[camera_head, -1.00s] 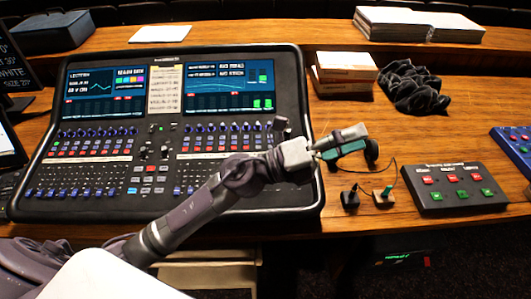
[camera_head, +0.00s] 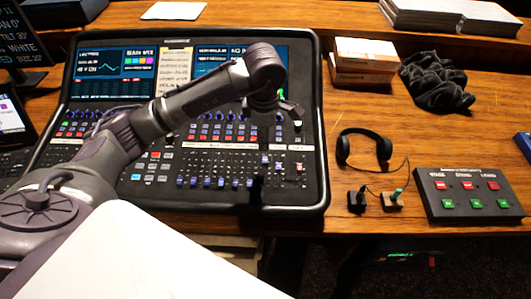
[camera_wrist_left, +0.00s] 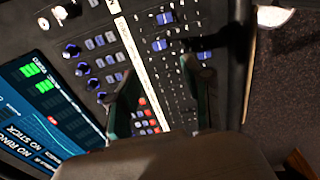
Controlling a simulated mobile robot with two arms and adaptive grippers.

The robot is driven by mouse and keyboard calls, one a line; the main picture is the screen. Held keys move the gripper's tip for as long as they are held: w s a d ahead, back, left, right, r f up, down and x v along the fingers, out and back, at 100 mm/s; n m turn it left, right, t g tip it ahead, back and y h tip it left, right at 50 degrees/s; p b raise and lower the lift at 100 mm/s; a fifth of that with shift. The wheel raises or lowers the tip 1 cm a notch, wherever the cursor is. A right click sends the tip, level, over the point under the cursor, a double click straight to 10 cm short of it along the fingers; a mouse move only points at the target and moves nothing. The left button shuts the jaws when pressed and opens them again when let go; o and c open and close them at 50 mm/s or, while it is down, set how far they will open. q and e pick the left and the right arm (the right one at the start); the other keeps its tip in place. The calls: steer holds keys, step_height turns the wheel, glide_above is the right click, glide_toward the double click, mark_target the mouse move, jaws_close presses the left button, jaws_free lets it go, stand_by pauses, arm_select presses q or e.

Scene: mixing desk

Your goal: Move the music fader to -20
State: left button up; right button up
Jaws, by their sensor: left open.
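The mixing desk (camera_head: 316,120) fills the left and middle of the head view, with blue-capped faders in rows. One raised blue fader cap (camera_head: 265,160) stands right of centre. In the left wrist view, blue fader caps (camera_wrist_left: 159,45) lie just beyond my fingers. Labels are too small to read, so I cannot tell which fader is music. My left gripper (camera_wrist_left: 160,70) is open and empty, its two fingers apart over the desk's right-hand section. In the head view it points down and is mostly dark and hidden below the wrist. My right gripper is not in view.
A button box (camera_head: 467,195) stands farther right. Bare wood separates these.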

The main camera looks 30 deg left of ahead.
mark_target(265, 159)
arm_select(q)
steer(key=f, duration=0.3)
steer(key=f+p, duration=0.1)
steer(key=f, duration=0.3)
steer(key=w+f+p, duration=0.1)
steer(key=f, duration=0.2)
steer(key=shift+a+f, duration=0.2)
jaws_close()
